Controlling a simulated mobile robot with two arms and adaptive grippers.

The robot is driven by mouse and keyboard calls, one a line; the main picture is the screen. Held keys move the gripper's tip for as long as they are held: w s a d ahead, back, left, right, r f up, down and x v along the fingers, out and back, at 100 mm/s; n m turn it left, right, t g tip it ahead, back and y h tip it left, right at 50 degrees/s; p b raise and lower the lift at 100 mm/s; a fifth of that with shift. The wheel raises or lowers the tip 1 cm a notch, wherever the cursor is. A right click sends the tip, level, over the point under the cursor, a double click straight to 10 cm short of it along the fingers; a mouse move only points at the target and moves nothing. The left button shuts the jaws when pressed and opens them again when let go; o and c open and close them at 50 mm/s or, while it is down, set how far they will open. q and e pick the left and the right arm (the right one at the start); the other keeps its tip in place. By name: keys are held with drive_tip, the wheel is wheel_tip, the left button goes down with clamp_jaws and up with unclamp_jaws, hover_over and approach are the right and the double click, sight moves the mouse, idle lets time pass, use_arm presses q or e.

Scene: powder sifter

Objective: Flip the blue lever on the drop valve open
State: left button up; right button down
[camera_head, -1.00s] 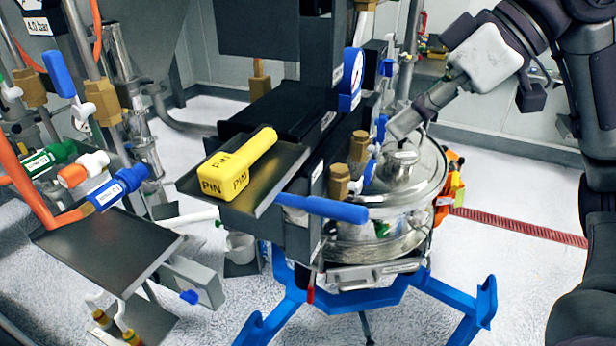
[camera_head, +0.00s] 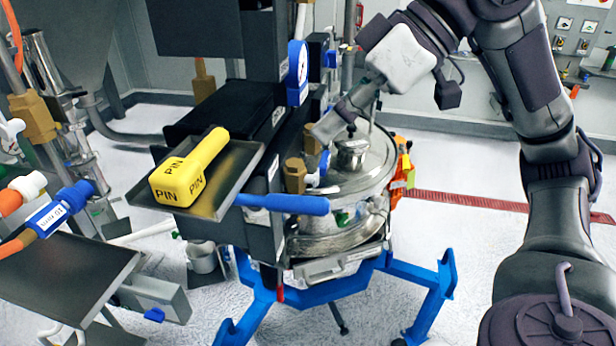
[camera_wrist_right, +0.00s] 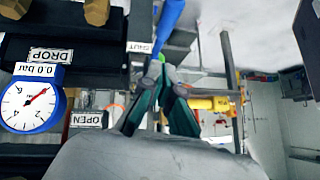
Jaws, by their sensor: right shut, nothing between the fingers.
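A long blue lever (camera_head: 285,204) sticks out level along the dark valve stand, below the tray. In the right wrist view, a blue lever (camera_wrist_right: 169,20) shows at the top, beside the SHUT label (camera_wrist_right: 139,47). The DROP label (camera_wrist_right: 51,55) and the OPEN label (camera_wrist_right: 86,119) are to its left and below. My right gripper (camera_head: 322,132) is beside the stand, above the lever's tip and apart from it. In the right wrist view its fingers (camera_wrist_right: 164,84) are together and empty, just below the blue lever. My left gripper is out of view.
A yellow PIN block (camera_head: 188,172) lies on a metal tray (camera_head: 238,168) by the stand. A blue-rimmed gauge (camera_head: 298,72) is above. A round steel vessel (camera_head: 372,178) sits close under my right gripper, on a blue frame (camera_head: 440,287).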

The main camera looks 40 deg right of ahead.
sight(291, 196)
drive_tip(key=a+f, duration=0.1)
drive_tip(key=f, duration=0.1)
drive_tip(key=w+f, duration=0.1)
drive_tip(key=f, duration=0.1)
drive_tip(key=a+f, duration=0.1)
drive_tip(key=f, duration=0.1)
drive_tip(key=shift+w+a+b, duration=0.25)
drive_tip(key=shift+a+b, duration=0.05)
drive_tip(key=shift+b, duration=0.05)
drive_tip(key=shift+s+f, duration=0.35)
drive_tip(key=shift+f, duration=0.3)
drive_tip(key=shift+w+f+b, duration=0.1)
drive_tip(key=shift+w+b, duration=0.1)
drive_tip(key=shift+b, duration=0.15)
